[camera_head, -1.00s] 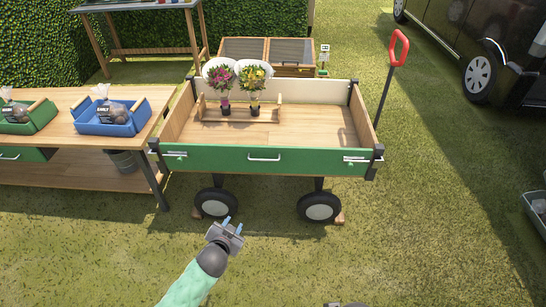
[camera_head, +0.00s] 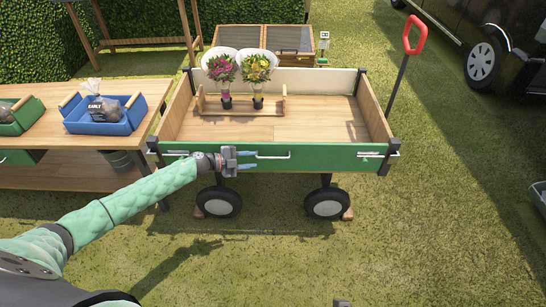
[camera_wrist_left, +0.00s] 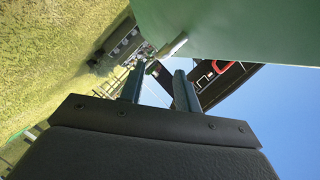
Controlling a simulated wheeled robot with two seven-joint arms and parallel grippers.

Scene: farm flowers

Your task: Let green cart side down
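The green cart side (camera_head: 325,157) stands upright along the near edge of the wooden cart, with a pale handle (camera_head: 272,157) at its middle and latches at both ends. My left gripper (camera_head: 254,160) is in front of the panel, just left of the handle, with its two blue fingers apart and pointing right. In the left wrist view the fingers (camera_wrist_left: 157,85) are apart with nothing between them, and the handle's end (camera_wrist_left: 173,46) shows just past them beside the green panel (camera_wrist_left: 235,28). My right gripper is not clearly in view.
Two potted bouquets (camera_head: 240,72) stand in a wooden holder on the cart bed. A wooden table (camera_head: 62,160) with a blue crate (camera_head: 110,125) and a green crate is at left. Grass in front of the cart is open.

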